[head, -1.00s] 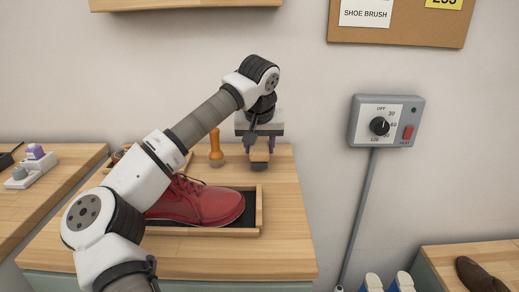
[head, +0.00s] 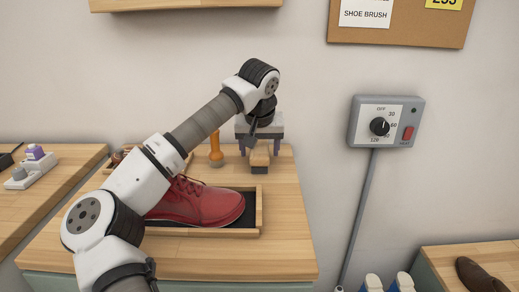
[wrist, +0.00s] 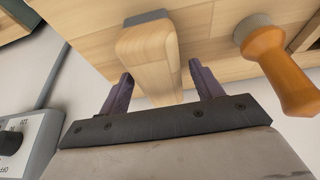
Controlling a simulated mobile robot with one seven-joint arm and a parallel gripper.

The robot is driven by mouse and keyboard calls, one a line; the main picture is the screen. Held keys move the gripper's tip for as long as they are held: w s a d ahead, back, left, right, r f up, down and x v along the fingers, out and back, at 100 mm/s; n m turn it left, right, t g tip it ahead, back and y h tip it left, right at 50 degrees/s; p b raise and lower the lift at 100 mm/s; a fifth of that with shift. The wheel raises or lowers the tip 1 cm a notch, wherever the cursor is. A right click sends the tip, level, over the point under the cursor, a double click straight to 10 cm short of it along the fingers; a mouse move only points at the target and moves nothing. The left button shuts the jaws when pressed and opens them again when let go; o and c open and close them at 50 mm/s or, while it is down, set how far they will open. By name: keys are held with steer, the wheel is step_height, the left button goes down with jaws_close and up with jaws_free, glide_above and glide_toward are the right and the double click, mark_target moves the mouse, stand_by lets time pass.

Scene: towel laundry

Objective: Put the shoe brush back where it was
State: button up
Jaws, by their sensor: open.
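The shoe brush (head: 259,157), a pale wooden block with a grey lower part, stands upright on the wooden table behind the shoe tray. In the wrist view its wooden body (wrist: 150,55) points toward my palm, with the grey end against the tabletop. My gripper (head: 260,150) is open above the brush. In the wrist view my gripper's two purple-grey fingers (wrist: 162,72) are spread on either side of the block, with visible gaps. The underside of the brush is hidden.
An orange-handled tool (head: 215,150) stands close left of the brush; it also shows in the wrist view (wrist: 275,70). A red shoe (head: 205,203) lies in a wooden tray (head: 258,210) in front. A heat control box (head: 386,122) is on the wall at right.

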steer(key=v, duration=1.1)
steer(key=shift+r, duration=0.35)
